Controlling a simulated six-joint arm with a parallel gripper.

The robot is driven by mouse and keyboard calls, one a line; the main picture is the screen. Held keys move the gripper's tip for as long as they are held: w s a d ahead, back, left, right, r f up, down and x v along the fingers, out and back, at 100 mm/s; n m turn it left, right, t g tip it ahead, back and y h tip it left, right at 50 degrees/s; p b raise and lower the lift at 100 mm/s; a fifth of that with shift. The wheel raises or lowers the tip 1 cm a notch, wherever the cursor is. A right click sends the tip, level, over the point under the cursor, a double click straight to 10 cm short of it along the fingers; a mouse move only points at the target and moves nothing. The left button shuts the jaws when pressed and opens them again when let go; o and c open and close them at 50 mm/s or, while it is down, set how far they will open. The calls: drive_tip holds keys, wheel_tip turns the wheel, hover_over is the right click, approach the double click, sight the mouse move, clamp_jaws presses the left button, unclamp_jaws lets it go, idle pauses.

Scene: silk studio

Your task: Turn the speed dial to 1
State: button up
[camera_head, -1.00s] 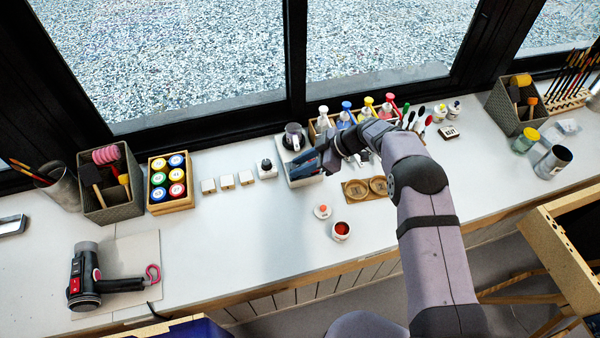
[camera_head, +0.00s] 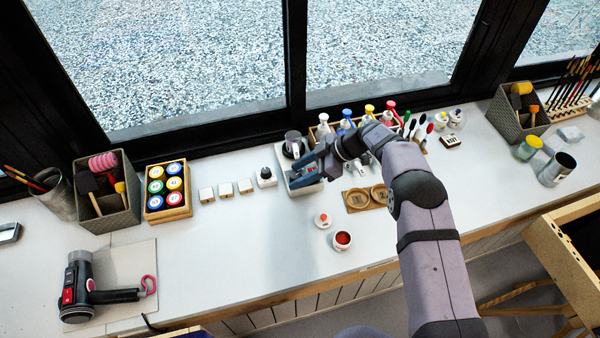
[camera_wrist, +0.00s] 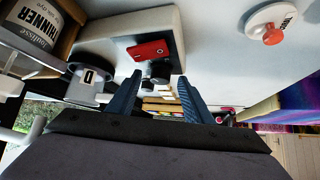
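The white machine (camera_head: 284,184) stands at the back of the bench with a dark pot (camera_head: 293,144) on or beside it. In the wrist view its white body (camera_wrist: 112,32) carries a red panel or switch (camera_wrist: 148,50). Beyond the red part is a small dark knob (camera_wrist: 158,72), which seems to be the speed dial; its mark and setting are too small to read. My gripper (camera_head: 300,171) is over the machine. In the wrist view my gripper (camera_wrist: 157,97) is open, with its blue fingers apart and the knob in line with the gap. I cannot tell whether they touch it.
A small white block with a black knob (camera_head: 265,177) stands left of the machine. Bottles in a wooden rack stand behind my arm. The bench's front middle is clear.

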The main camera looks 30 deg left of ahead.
drive_tip(key=shift+b+v, duration=1.4)
drive_tip(key=shift+v, duration=2.3)
